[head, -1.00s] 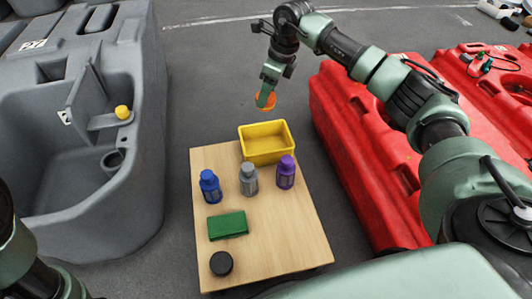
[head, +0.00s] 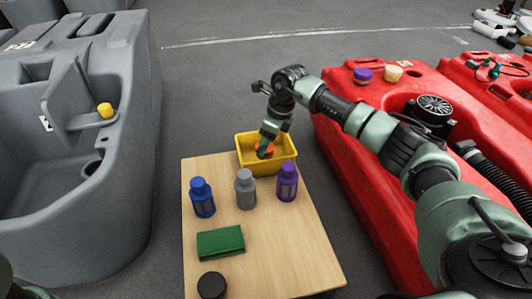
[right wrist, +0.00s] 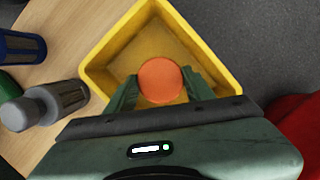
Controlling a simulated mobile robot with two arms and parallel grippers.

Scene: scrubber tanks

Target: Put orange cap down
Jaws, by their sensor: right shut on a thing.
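The orange cap (right wrist: 161,80) is between the fingers of my right gripper (right wrist: 160,95), which is shut on it. In the right wrist view the cap is over the inside of the yellow bin (right wrist: 94,75). In the head view the cap (head: 265,147) is partly hidden by the right gripper (head: 265,148), within the outline of the yellow bin (head: 268,168). I cannot tell whether the cap touches the bin's floor. My left gripper is not in view.
Blue (head: 202,200), grey (head: 245,192) and purple (head: 287,184) bottles stand on the wooden table (head: 290,250) near the bin. A green block (head: 220,242) and black disc (head: 211,285) lie nearer. A grey tank (head: 110,200) stands left, a red tank (head: 360,175) right.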

